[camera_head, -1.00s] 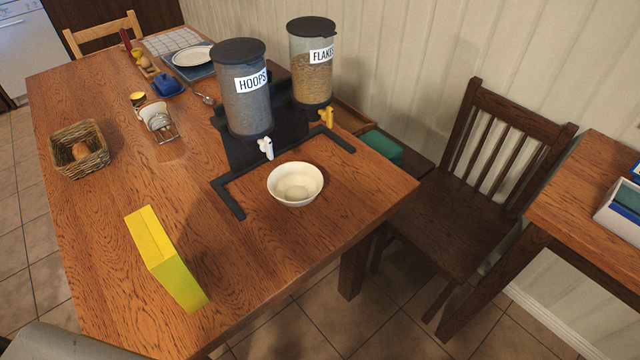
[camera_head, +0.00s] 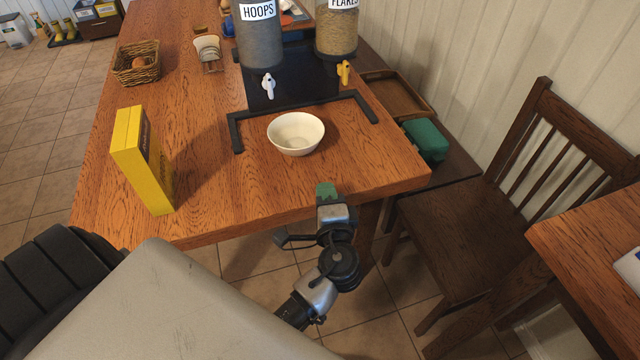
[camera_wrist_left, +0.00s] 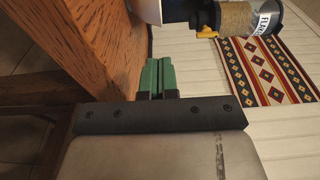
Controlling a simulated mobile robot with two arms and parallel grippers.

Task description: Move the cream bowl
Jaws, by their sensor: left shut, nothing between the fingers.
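The cream bowl (camera_head: 296,134) stands upright and looks empty on the wooden table, inside the black bracket-shaped frame near the table's front edge. My left gripper (camera_head: 326,188) is in front of it, at the table's front edge and apart from the bowl. In the left wrist view its green fingers (camera_wrist_left: 157,77) are shut together with nothing between them, beside the table edge. A pale rounded piece at the top of that view (camera_wrist_left: 147,10) looks like the bowl, mostly cut off. My right gripper is not in view.
The hoops dispenser (camera_head: 258,38) and flakes dispenser (camera_head: 337,32) stand behind the bowl. A yellow box (camera_head: 143,160) stands to the left, a wicker basket (camera_head: 137,64) farther back. A dark wooden chair (camera_head: 480,210) is to the right. The tabletop between box and bowl is clear.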

